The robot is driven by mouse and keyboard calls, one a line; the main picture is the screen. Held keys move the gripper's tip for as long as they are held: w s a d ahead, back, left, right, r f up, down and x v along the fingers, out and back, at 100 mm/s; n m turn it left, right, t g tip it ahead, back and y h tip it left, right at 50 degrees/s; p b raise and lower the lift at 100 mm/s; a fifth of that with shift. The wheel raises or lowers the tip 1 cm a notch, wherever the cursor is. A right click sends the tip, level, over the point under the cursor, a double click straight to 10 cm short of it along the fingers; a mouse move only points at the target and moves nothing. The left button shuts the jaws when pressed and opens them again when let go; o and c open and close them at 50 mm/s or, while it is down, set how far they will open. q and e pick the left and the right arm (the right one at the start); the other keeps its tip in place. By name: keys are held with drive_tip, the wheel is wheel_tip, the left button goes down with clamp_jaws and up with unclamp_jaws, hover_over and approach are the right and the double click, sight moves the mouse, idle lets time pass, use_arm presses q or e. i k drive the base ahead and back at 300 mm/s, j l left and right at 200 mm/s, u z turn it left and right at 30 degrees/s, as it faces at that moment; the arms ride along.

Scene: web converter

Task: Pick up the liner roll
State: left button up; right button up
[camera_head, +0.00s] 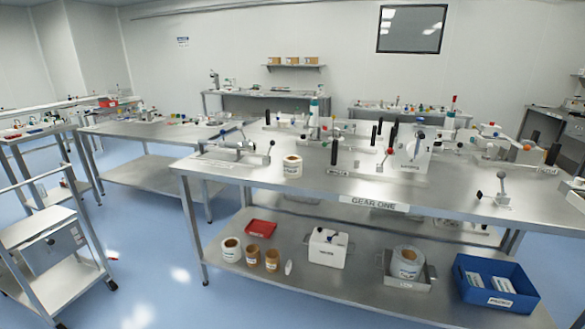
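Several rolls are in view, and their labels are too small for me to tell which is the liner roll. A white labelled roll (292,167) stands upright on the top of the table marked GEAR ONE (330,186), near its front left. On the lower shelf, a white roll (231,250) stands at the left beside two tan rolls (254,257). A larger pale roll (407,262) sits in a metal tray (425,285) farther right on that shelf. Neither of my grippers is in view.
The lower shelf also holds a red tray (260,228), a white box (327,248) and a blue bin (497,300). Clamps and levers crowd the tabletop's middle and right. A cart (52,245) stands at the left. Blue floor (150,240) is open between cart and table.

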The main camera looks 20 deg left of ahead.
sight(291, 163)
drive_tip(key=i+j+z, duration=0.15)
drive_tip(key=z, duration=0.3)
drive_tip(key=j+z, duration=0.4)
drive_tip(key=i+l, duration=0.05)
